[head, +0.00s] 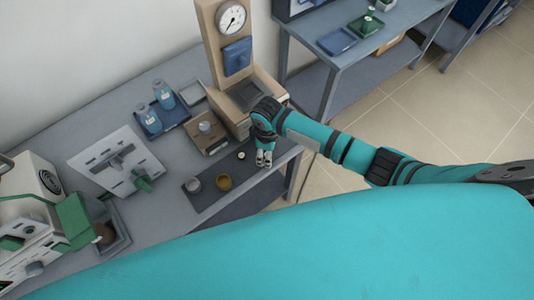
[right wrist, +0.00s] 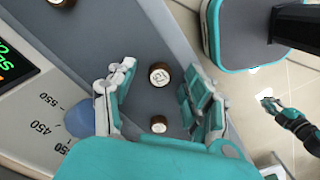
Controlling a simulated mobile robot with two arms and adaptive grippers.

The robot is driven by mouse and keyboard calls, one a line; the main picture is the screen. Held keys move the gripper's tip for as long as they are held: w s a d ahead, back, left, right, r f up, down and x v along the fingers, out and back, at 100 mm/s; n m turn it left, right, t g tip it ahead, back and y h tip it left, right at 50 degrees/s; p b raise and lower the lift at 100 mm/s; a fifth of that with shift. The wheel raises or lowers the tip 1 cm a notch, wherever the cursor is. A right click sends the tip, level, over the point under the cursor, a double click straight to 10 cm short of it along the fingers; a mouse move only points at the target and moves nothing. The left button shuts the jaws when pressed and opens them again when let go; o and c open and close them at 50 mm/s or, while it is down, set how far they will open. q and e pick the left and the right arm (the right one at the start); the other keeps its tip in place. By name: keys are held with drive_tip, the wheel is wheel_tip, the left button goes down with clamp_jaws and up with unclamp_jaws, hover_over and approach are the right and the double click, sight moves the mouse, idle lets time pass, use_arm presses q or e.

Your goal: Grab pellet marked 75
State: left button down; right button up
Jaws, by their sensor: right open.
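My right gripper (head: 264,160) is over the front right part of the workbench, beside a dark mat (head: 208,200). In the right wrist view its fingers (right wrist: 160,88) are spread apart with nothing held. A dark round pellet with a white marked top (right wrist: 159,75) shows between the fingertips; I cannot read its mark surely. A second pellet (right wrist: 158,124) shows lower between the fingers, and a third (right wrist: 62,2) is cut by the top edge. In the head view one small pellet (head: 241,155) shows left of the gripper. A teal gripper (right wrist: 268,103), apparently my left, shows small at the right wrist view's edge.
A press with a gauge (head: 231,18) stands behind my gripper. Bottles in a blue tray (head: 172,117) stand behind left. The bench's front edge is close to the gripper.

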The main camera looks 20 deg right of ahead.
drive_tip(key=c, duration=0.8)
drive_tip(key=shift+r, duration=0.15)
